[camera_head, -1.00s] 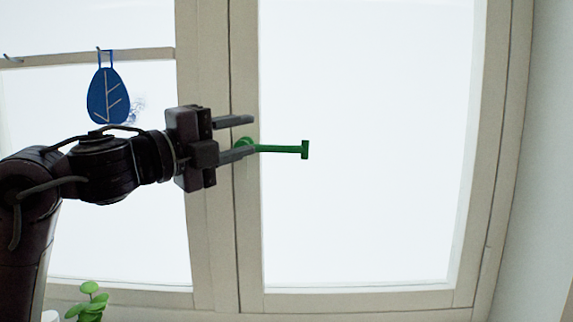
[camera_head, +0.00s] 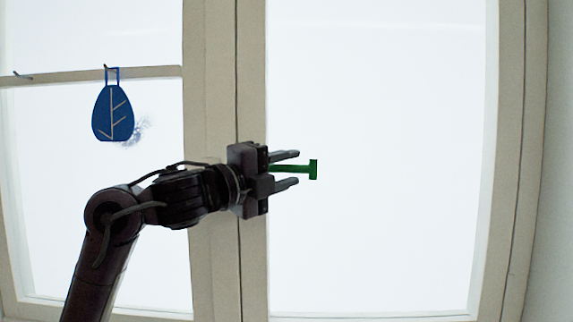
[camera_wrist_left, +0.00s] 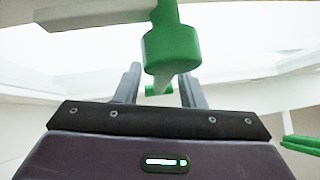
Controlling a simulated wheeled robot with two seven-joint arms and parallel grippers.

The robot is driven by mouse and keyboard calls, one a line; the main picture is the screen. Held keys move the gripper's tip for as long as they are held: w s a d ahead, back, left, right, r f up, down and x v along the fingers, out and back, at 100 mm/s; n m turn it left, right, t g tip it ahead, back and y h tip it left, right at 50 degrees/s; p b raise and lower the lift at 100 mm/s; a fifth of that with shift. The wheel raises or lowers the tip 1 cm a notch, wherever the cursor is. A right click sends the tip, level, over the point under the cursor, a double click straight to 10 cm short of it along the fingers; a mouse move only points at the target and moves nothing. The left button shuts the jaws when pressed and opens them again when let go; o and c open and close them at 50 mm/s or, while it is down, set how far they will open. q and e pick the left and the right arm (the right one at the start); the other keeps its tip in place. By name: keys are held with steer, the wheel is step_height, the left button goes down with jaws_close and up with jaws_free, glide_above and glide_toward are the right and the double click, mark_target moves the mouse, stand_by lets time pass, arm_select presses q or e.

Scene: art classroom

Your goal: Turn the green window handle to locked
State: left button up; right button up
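The green window handle (camera_head: 314,169) points sideways to the right from the window's upright frame, over the bright pane. Its T-shaped end sticks out past my left gripper (camera_head: 297,168); its pivot is hidden behind the gripper. The gripper is open, with one finger above and one below the handle in the picture. In the left wrist view the green handle (camera_wrist_left: 171,47) is large and close, in front of the gap between the two fingers (camera_wrist_left: 161,88). I cannot tell whether either finger touches it. My right gripper is in neither view.
A blue leaf-patterned ornament (camera_head: 113,113) hangs from the left window's crossbar (camera_head: 155,74). The window frame (camera_head: 225,60) stands behind my left arm. The pane right of the handle is clear. Another green piece (camera_wrist_left: 302,143) shows at the wrist view's right edge.

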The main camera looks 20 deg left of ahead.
arm_select(q)
jaws_close()
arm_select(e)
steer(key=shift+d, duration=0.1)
arm_select(q)
steer(key=shift+w, duration=0.1)
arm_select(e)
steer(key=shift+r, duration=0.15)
